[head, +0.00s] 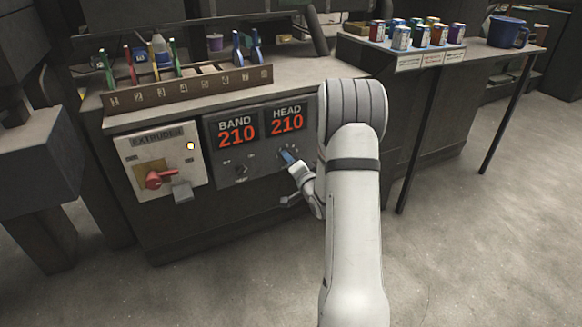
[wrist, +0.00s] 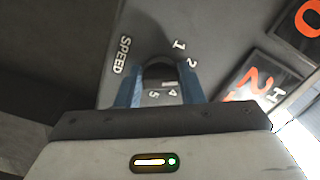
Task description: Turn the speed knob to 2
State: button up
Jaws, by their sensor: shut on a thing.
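The speed knob (wrist: 160,70) is dark and round and sits on the grey panel by the word SPEED.
The BAND display (head: 237,132) and HEAD display both read 210. A small switch (head: 241,173) sits to the left on the same panel. Further left is the extruder panel (head: 150,150) with a red handle (head: 158,178). A numbered rack (head: 190,85) stands on the bench above.

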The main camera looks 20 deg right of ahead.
jog(key=shift+f+n+b, duration=0.15)
jog(key=shift+n+b, duration=0.5)
jog(key=shift+n, duration=0.45)
jog(key=o, duration=1)
jog(key=shift+s+d+p, duration=0.15)
jog(key=shift+s+p, duration=0.75)
jog(key=shift+s, duration=3)
